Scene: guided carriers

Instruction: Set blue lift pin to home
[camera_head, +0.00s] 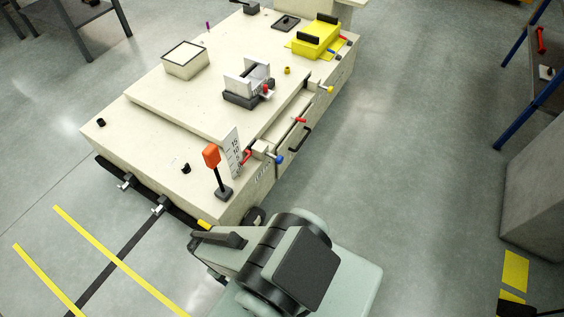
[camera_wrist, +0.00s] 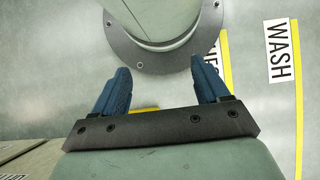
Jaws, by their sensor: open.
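A blue knob (camera_head: 279,158), which looks like the blue lift pin, sticks out from the near side of the pale carrier (camera_head: 140,125), close to its front corner. A red knob (camera_head: 247,155) is just left of it, beside a white number scale (camera_head: 233,141). Whether the pin is at home cannot be told at this size. My gripper (camera_wrist: 160,84) is open and empty in the wrist view, with two blue fingers apart above the floor. The carrier is only at the lower left edge there. In the head view my arm is in front of the carrier's near corner, apart from the blue knob.
An orange-topped post (camera_head: 212,157) stands on the carrier's corner near the knob. A black handle (camera_head: 300,138), a red knob (camera_head: 300,120) and a yellow knob (camera_head: 329,90) line the same side. A yellow block (camera_head: 316,40) is farther back.

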